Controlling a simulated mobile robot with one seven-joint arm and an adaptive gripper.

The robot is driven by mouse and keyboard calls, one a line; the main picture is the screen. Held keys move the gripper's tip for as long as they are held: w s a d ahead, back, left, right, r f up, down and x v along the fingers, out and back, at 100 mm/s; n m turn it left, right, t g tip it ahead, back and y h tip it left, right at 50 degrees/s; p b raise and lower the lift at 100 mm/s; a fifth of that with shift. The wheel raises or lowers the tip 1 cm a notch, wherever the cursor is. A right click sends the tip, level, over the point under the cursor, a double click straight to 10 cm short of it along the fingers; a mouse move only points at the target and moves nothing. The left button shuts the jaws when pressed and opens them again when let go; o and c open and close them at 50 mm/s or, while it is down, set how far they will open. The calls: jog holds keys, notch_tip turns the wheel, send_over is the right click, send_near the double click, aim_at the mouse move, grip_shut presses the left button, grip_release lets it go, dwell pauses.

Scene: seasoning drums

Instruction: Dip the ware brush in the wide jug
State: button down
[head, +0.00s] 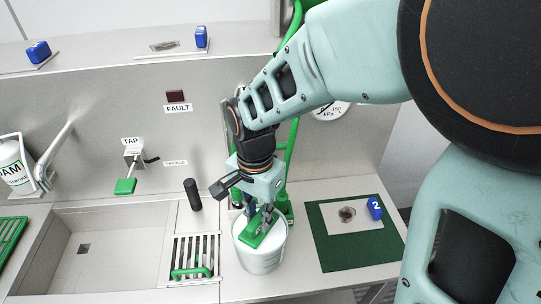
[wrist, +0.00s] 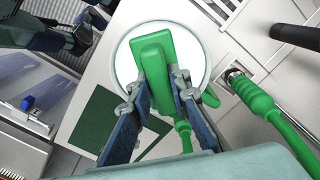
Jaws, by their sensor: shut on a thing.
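The ware brush (head: 262,228) is green. My gripper (head: 263,214) is shut on it, directly above the wide jug (head: 262,260), a white round vessel standing on the counter. In the wrist view the brush's green block (wrist: 153,48) lies across the jug's round white opening (wrist: 189,47), with my gripper's fingers (wrist: 157,92) on either side of its near end. The brush hides part of the opening. I cannot tell how deep its underside sits, or whether it touches any liquid.
A sink (head: 110,245) and a drain grate with a green handle (head: 190,272) are to the left. A black upright handle (head: 192,194) stands behind the grate. Green pipework rises behind the jug.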

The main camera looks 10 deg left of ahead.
aim_at(258, 217)
jog(key=shift+r, duration=0.1)
jog(key=shift+r+p, duration=2.5)
jog(key=shift+r, duration=0.8)
notch_tip(258, 217, up, 2)
jog(key=shift+r+p, duration=0.1)
jog(key=shift+p, duration=0.8)
jog(key=shift+r, duration=0.85)
